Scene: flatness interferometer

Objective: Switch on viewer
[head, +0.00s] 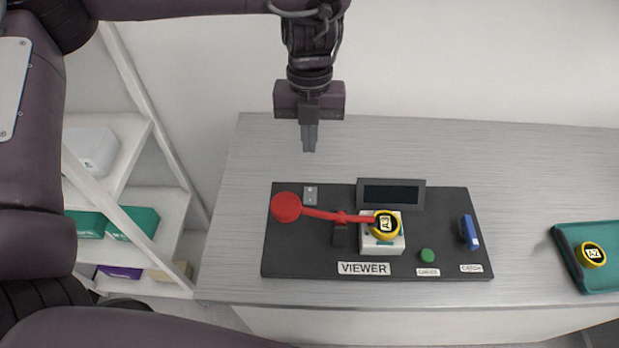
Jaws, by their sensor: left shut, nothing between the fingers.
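The viewer is a dark flat panel (300,255) on the table, with a white "VIEWER" label (364,268) at its front. A dark display (391,193) stands at its back. A small grey metal plate (310,196), perhaps a switch, sits near the back left; its setting is too small to tell. A red arm with a round red knob (286,207) reaches right to a yellow-rimmed disc (385,225) over a white block (394,245). My left gripper (310,148) points down, shut and empty, above and behind the metal plate, apart from the panel. My right gripper is out of view.
A green button (427,255) and an upright blue catch (470,231) are on the panel's right. A teal tray (590,285) with another yellow-rimmed disc (592,255) lies at the far right. White shelves (140,205) stand left of the table. The table (540,165) behind the panel is clear.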

